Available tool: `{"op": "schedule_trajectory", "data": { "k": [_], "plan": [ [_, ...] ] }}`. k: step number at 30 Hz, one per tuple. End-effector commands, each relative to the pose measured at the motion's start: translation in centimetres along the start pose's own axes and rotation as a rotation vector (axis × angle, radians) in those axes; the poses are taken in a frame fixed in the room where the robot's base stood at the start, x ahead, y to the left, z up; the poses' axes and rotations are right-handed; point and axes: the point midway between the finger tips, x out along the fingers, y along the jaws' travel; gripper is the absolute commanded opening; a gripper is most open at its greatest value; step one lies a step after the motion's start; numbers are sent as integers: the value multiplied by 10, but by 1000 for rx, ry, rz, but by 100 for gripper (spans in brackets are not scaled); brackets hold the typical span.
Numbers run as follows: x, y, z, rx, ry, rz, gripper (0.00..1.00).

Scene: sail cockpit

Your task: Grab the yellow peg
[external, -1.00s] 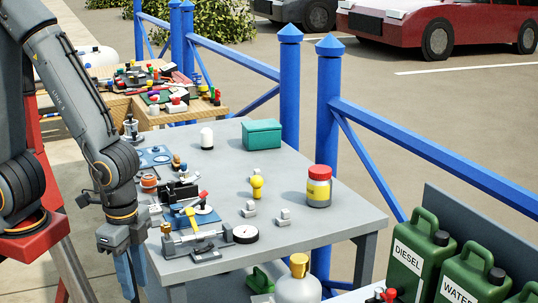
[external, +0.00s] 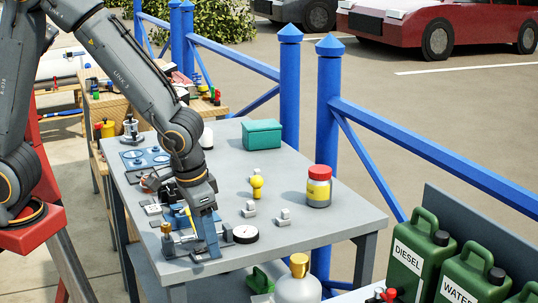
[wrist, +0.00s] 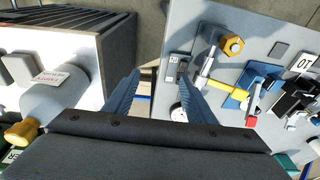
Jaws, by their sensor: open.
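A yellow peg with a round top (external: 257,188) stands upright on the grey table (external: 340,212), right of my gripper in the external view. A separate yellow T-shaped piece lies on the fixture near the table's front; my arm partly hides it there, and it shows in the wrist view (wrist: 218,86), right of my fingers. I cannot tell for certain which of the two is the task's peg. My gripper (external: 208,254) points down over the table's front left edge. In the wrist view my jaws (wrist: 148,74) are apart with nothing between them.
A round dial (external: 245,234) and small grey blocks (external: 284,217) lie close right of my gripper. A red-lidded jar (external: 319,187) and a teal box (external: 262,134) stand farther back.

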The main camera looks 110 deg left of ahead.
Motion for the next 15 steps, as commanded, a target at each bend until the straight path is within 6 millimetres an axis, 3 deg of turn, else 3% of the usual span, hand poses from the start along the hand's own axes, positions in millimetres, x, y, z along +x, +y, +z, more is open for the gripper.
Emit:
{"op": "schedule_trajectory", "data": {
  "k": [1, 6, 10, 12, 15],
  "plan": [
    [0, -23, -32, -135, 23, -19, 50],
    [3, -103, -120, -566, 115, -67, 50],
    [5, -172, -170, -859, 188, -94, 50],
    [6, -202, -188, -979, 221, -102, 50],
    [6, -233, -203, -1095, 256, -108, 50]
  ]
}}
